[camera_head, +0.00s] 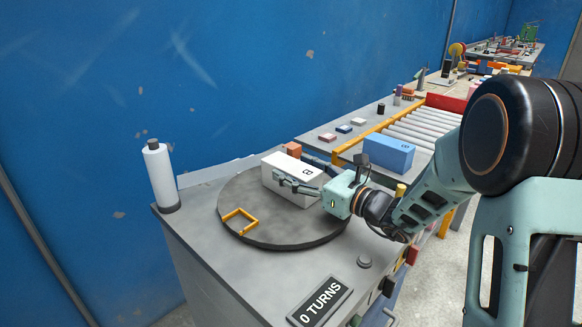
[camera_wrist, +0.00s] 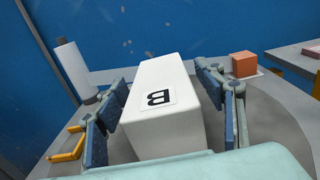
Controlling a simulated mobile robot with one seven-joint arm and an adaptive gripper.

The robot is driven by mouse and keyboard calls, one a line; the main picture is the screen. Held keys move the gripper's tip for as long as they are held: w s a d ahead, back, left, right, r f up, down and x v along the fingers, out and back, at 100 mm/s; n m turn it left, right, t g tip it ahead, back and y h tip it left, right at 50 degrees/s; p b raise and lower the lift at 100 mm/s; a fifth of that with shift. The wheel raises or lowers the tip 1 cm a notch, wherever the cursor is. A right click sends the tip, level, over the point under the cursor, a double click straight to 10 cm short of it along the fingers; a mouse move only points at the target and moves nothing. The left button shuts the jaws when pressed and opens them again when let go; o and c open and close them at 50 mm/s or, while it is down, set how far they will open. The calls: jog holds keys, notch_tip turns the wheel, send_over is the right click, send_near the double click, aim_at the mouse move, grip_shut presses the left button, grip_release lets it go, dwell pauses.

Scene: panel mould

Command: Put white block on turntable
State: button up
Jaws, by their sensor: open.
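The white block (camera_head: 290,178) sits on the grey turntable (camera_head: 255,228), toward its far right part, in the head view. My gripper (camera_head: 292,172) reaches over the block from the right. In the wrist view my gripper (camera_wrist: 165,95) is open, with one finger on each side of the block and small gaps visible. The underside of the block is hidden. A yellow corner bracket (camera_head: 238,221) is on the turntable, left of the block.
A white cylinder (camera_head: 159,177) with a dark cap stands at the bench's left corner. An orange cube (camera_head: 293,149) is behind the turntable. A blue block (camera_head: 388,153) sits by the roller conveyor (camera_head: 425,125). A "0 TURNS" sign (camera_head: 320,301) and a button (camera_head: 364,262) are in front.

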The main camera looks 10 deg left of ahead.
jog(key=p+v, duration=0.1)
jog(key=v, duration=0.9)
jog(key=shift+s+d, duration=0.15)
jog(key=shift+d, duration=0.1)
